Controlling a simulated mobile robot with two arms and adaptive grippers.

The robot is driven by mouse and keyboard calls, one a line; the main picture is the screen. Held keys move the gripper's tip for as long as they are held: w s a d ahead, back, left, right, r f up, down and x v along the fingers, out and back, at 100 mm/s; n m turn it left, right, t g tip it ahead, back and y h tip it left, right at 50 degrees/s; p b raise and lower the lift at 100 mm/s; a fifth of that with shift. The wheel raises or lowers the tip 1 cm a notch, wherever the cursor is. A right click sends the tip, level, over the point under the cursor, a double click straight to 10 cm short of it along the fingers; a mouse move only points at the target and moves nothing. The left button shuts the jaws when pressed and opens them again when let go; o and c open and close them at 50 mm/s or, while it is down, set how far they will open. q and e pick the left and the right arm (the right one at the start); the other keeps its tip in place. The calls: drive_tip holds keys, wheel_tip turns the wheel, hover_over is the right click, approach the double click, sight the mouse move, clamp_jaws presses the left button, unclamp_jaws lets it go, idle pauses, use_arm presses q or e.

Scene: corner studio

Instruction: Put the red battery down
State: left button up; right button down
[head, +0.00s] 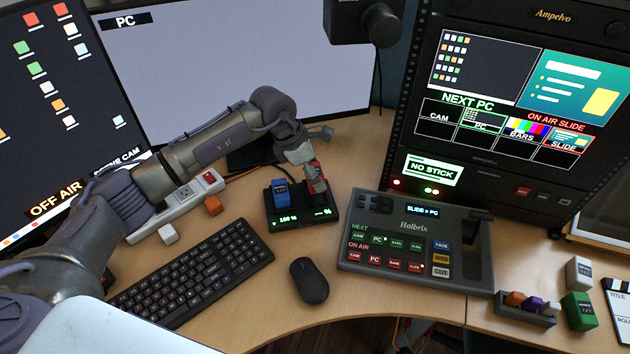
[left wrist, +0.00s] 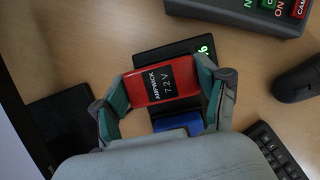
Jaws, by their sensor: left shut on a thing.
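The red battery (head: 319,171) is at the right bay of the black two-bay charger (head: 302,219). My left gripper (head: 315,181) is shut on it from above. In the left wrist view the red battery (left wrist: 148,86), labelled AMPRICK 7.2 V, lies between the two green-sided fingers (left wrist: 166,91). A blue battery (head: 281,193) stands in the charger's left bay; it also shows in the left wrist view (left wrist: 180,123). The charger reads 100 % on the left and dashes on the right. I cannot tell whether the red battery is seated. My right gripper is not in view.
A keyboard (head: 197,281) and a mouse (head: 309,281) lie in front of the charger. A switcher panel (head: 414,238) stands to its right. A white power strip (head: 183,198) and an orange plug (head: 213,205) are to its left. A green battery (head: 578,311) stands at the far right.

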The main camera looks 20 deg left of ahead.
use_arm(q)
wheel_tip(320, 180, down, 3)
drive_tip(key=shift+f+p, duration=0.2)
drive_tip(key=shift+p, duration=0.1)
drive_tip(key=shift+f, duration=0.25)
drive_tip(key=o, duration=1.3)
drive_tip(key=shift+r, duration=0.1)
drive_tip(key=b+v, duration=0.1)
drive_tip(key=v, duration=1.1)
drive_tip(key=shift+d, duration=0.1)
